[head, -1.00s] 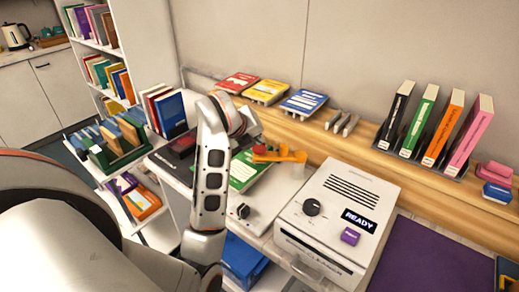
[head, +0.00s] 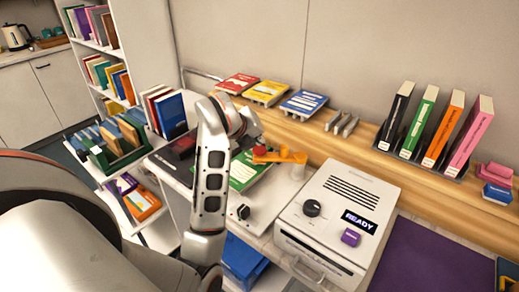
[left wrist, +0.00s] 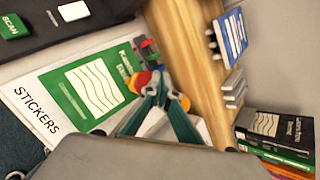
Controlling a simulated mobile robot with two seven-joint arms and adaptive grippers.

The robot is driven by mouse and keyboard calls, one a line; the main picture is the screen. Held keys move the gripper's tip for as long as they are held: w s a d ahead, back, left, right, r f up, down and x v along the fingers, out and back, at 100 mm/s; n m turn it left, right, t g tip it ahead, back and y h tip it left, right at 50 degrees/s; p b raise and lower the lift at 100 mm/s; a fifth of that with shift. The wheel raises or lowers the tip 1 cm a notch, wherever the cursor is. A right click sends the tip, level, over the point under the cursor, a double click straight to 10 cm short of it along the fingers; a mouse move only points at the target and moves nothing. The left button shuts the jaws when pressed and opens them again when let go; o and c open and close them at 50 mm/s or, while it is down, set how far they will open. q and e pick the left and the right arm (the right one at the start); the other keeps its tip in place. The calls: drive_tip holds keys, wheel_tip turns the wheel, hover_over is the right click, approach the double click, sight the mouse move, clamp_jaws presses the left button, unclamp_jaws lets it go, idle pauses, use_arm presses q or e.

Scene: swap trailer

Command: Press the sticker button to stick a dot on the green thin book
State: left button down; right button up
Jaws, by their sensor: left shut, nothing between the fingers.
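The green thin book (head: 243,174) lies flat on the white sticker stand, partly hidden by my left arm in the head view. In the left wrist view the green book (left wrist: 82,88) shows a white lined panel, beside the word STICKERS on the white base (left wrist: 32,108). An orange sticker arm (head: 284,156) with a red end reaches over the book's edge from a white post. My left gripper (left wrist: 160,86) is shut and empty, its fingertips close to the red and orange parts at the book's edge. I cannot tell whether they touch. My right gripper is out of view.
A white cleaner machine (head: 350,195) reading READY stands at the right of the stand. A dark scanner (left wrist: 75,28) is on the stand's other side. Upright books (head: 425,122) and flat books (head: 265,91) line the wooden shelf behind. A purple mat (head: 440,258) lies at the right.

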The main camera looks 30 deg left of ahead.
use_arm(q)
drive_tip(key=shift+f, duration=0.1)
drive_tip(key=shift+f+b, duration=0.4)
idle(0.3)
drive_tip(key=shift+f, duration=0.3)
idle(0.4)
drive_tip(key=shift+f+b, duration=0.4)
drive_tip(key=shift+b, duration=0.15)
idle(0.5)
drive_tip(key=shift+r+p, duration=0.95)
drive_tip(key=shift+r, duration=0.25)
